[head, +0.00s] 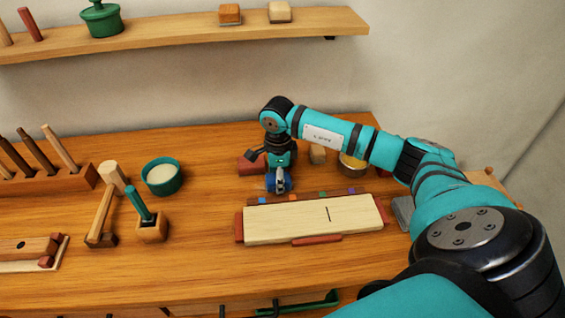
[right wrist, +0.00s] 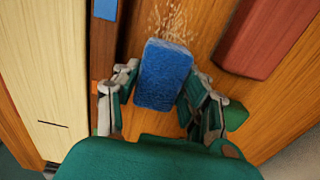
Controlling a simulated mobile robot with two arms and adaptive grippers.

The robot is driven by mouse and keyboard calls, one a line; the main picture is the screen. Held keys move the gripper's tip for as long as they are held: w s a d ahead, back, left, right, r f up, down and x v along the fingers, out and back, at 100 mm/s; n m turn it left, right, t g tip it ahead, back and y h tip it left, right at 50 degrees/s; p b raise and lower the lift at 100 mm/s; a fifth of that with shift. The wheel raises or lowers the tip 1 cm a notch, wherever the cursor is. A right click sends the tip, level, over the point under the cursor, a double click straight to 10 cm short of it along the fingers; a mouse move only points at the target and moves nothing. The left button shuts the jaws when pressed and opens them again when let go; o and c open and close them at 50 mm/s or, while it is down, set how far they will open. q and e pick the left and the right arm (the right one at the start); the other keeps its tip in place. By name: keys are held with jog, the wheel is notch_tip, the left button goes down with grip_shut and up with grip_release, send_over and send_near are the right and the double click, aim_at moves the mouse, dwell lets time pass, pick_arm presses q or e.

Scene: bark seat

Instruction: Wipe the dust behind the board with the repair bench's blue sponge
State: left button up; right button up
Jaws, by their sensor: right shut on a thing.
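The pale wooden board (head: 285,222) lies on the workbench with a dark slit in its top; its edge also shows at the left of the right wrist view (right wrist: 38,85). My right gripper (head: 278,180) is just behind the board's far edge. It is shut on the blue sponge (right wrist: 164,75), which sits between both fingers in the right wrist view (right wrist: 158,92). Pale dust specks (right wrist: 170,20) lie on the wood just beyond the sponge's far end. Whether the sponge touches the bench is hard to tell. My left gripper is not in view.
A red-brown block (head: 250,164) stands close behind the gripper. Small coloured pieces line the board's far edge. A teal bowl (head: 162,178), a wooden mallet (head: 102,215) and a brush holder (head: 152,230) stand to the left. A shelf (head: 180,30) hangs above.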

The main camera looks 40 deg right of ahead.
jog(key=shift+w+a+f+b, duration=0.15)
jog(key=shift+w+a, duration=0.15)
jog(key=shift+a, duration=0.2)
jog(key=shift+w+a+r+b, duration=0.1)
jog(key=shift+w+a, duration=0.15)
jog(key=shift+a, duration=0.25)
jog(key=shift+w+a+f+b, duration=0.15)
jog(key=shift+w+a, duration=0.15)
jog(key=shift+a, duration=0.2)
jog(key=shift+s+d+r, duration=0.1)
jog(key=shift+s+d, duration=0.35)
jog(key=shift+d, duration=0.25)
jog(key=shift+s+d+f, duration=0.1)
jog(key=shift+s+d, duration=0.3)
jog(key=shift+d, duration=0.35)
jog(key=shift+s+d+r, duration=0.1)
jog(key=shift+s+d, duration=0.35)
jog(key=shift+d, duration=0.25)
jog(key=shift+a, duration=0.1)
jog(key=shift+w+a+r+b, duration=0.15)
jog(key=shift+w+a, duration=0.3)
jog(key=shift+a, duration=0.25)
jog(key=shift+w+a+f+b, duration=0.1)
jog(key=shift+w+a, duration=0.4)
jog(key=shift+a, duration=0.15)
jog(key=shift+w+a+r+b, duration=0.15)
jog(key=shift+w+a, duration=0.3)
jog(key=shift+a, duration=0.25)
jog(key=shift+r+p, duration=1.75)
jog(key=shift+r, duration=1.25)
